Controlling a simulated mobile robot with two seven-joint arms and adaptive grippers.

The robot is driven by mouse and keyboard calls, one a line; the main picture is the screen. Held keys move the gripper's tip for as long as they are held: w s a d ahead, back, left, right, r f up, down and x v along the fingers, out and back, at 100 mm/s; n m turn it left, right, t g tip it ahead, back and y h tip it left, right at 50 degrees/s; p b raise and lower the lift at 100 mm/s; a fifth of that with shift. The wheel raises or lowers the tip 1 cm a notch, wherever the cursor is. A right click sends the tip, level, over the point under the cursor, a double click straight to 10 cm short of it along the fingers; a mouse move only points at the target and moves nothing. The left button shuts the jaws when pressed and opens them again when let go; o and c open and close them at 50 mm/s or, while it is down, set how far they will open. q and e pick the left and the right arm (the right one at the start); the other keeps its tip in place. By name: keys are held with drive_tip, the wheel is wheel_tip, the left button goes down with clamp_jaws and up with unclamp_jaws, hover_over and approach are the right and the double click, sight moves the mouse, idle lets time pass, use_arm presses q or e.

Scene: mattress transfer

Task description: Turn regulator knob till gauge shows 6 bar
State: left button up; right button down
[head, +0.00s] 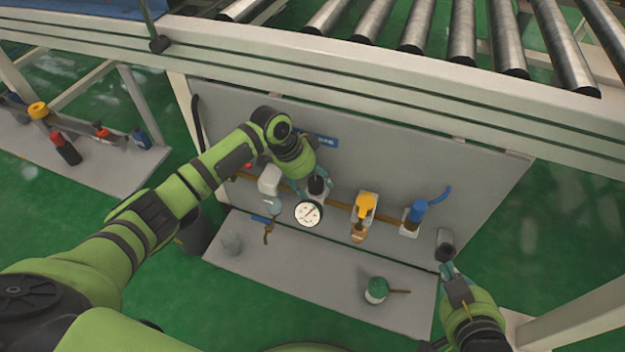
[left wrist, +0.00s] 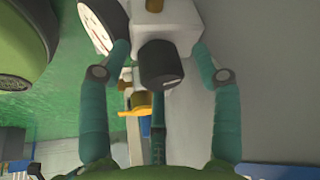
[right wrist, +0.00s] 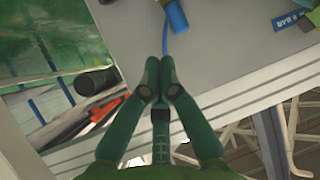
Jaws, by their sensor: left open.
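The black regulator knob (head: 317,185) sits on a light regulator body on the grey panel. The round white gauge (head: 308,213) is just below it; its needle is visible but its numbers are too small to read. My left gripper (head: 312,189) is at the knob. In the left wrist view my left gripper (left wrist: 161,58) is open, with one finger on each side of the knob (left wrist: 160,66) and gaps visible.
A yellow valve (head: 365,204) and a blue-handled valve (head: 416,212) stand right of the gauge. A dark cylinder (head: 445,244) is close to my right gripper. A green-topped jar (head: 376,290) stands on the grey shelf (head: 320,281). The conveyor frame (head: 400,90) runs above.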

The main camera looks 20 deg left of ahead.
use_arm(q)
drive_tip(key=c, duration=1.1)
drive_tip(key=shift+o, duration=0.2)
use_arm(e)
drive_tip(key=shift+s, duration=0.1)
use_arm(q)
drive_tip(key=shift+r+p, duration=0.2)
drive_tip(key=shift+p, duration=0.55)
drive_tip(key=shift+a+f+n+p, duration=0.1)
drive_tip(key=shift+f+n+p, duration=0.05)
drive_tip(key=shift+n+p, duration=0.45)
use_arm(e)
drive_tip(key=s+d+f+m+g+h, duration=0.1)
drive_tip(key=s+d+f+g+h, duration=0.1)
drive_tip(key=s+d+f+g, duration=0.3)
drive_tip(key=s+f+g, duration=0.3)
drive_tip(key=s+f, duration=0.1)
drive_tip(key=s, duration=0.2)
drive_tip(key=shift+s, duration=0.1)
use_arm(q)
drive_tip(key=o, duration=1.1)
drive_tip(key=shift+c, duration=0.2)
use_arm(e)
drive_tip(key=shift+r, duration=0.1)
use_arm(q)
drive_tip(key=v, duration=1.2)
drive_tip(key=shift+s, duration=0.2)
